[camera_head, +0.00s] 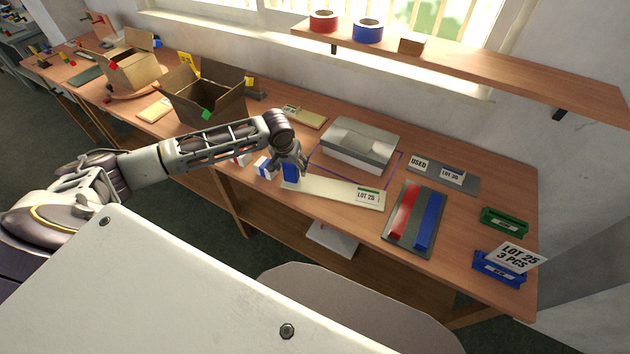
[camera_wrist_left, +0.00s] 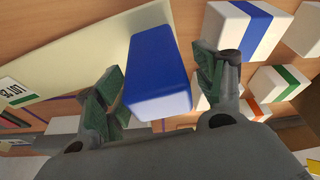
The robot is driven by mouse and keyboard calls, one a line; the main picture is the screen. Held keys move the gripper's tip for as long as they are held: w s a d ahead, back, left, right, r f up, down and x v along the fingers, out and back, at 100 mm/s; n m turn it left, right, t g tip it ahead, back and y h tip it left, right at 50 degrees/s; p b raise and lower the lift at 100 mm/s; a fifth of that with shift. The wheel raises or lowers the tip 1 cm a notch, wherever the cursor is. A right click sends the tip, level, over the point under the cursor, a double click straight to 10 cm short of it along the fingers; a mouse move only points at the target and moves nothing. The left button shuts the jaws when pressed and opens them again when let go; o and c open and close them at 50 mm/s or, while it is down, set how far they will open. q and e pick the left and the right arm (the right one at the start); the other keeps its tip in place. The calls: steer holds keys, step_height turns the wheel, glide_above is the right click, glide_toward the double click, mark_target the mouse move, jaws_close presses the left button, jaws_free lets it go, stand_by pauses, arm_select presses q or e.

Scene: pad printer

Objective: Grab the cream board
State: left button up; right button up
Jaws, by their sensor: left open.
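A long cream board (camera_head: 325,189) lies flat near the front edge of the table, with a LOT 25 card (camera_head: 368,196) at its right end. The board also shows in the left wrist view (camera_wrist_left: 65,58), its label at the left. My left gripper (camera_head: 290,170) is over the board's left end, fingers pointing down. In the left wrist view my left gripper (camera_wrist_left: 160,78) is open, with a blue-and-white block (camera_wrist_left: 158,70) between its green-padded fingers. Whether the fingers touch the block is unclear. Two other cream pieces lie farther back and left. My right gripper is out of view.
Several white blocks with coloured bands, one blue-banded (camera_wrist_left: 245,30), stand close beside the gripper. A grey-white box (camera_head: 360,145) stands behind the board. A tray with red and blue strips (camera_head: 411,228) lies to the right. An open cardboard box (camera_head: 205,102) stands left.

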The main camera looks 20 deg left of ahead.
arm_select(q)
steer(key=shift+w+f, duration=0.1)
steer(key=shift+f, duration=0.2)
steer(key=shift+c, duration=0.2)
steer(key=c, duration=1.2)
steer(key=shift+o, duration=0.2)
steer(key=shift+r, duration=0.15)
steer(key=shift+r, duration=4.9)
